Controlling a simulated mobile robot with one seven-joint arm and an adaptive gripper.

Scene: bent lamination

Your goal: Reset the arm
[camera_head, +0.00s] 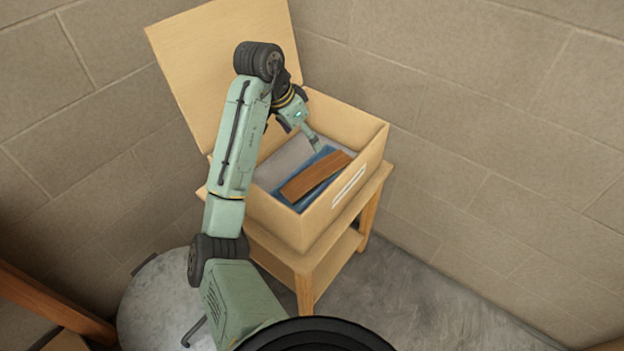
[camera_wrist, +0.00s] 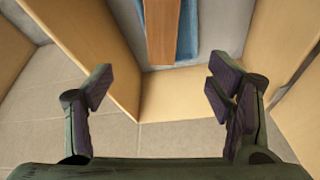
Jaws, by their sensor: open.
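My arm (camera_head: 238,140) reaches over an open wooden box (camera_head: 345,192), and my gripper (camera_head: 314,143) is low at the box's opening. In the wrist view my gripper (camera_wrist: 158,92) has its two fingers wide apart with nothing between them. A brown wooden strip (camera_head: 316,176) lies on a blue piece (camera_head: 288,200) inside the box. The strip also shows in the wrist view (camera_wrist: 161,30), beyond the fingertips, with the blue piece (camera_wrist: 188,30) beside it. The fingertips are partly hidden in the head view.
The box stands on a small wooden table (camera_head: 306,280). Its raised lid (camera_head: 195,60) leans back behind my arm. Block walls (camera_head: 480,130) close in behind and at the right. Grey floor (camera_head: 430,300) is open at the front right.

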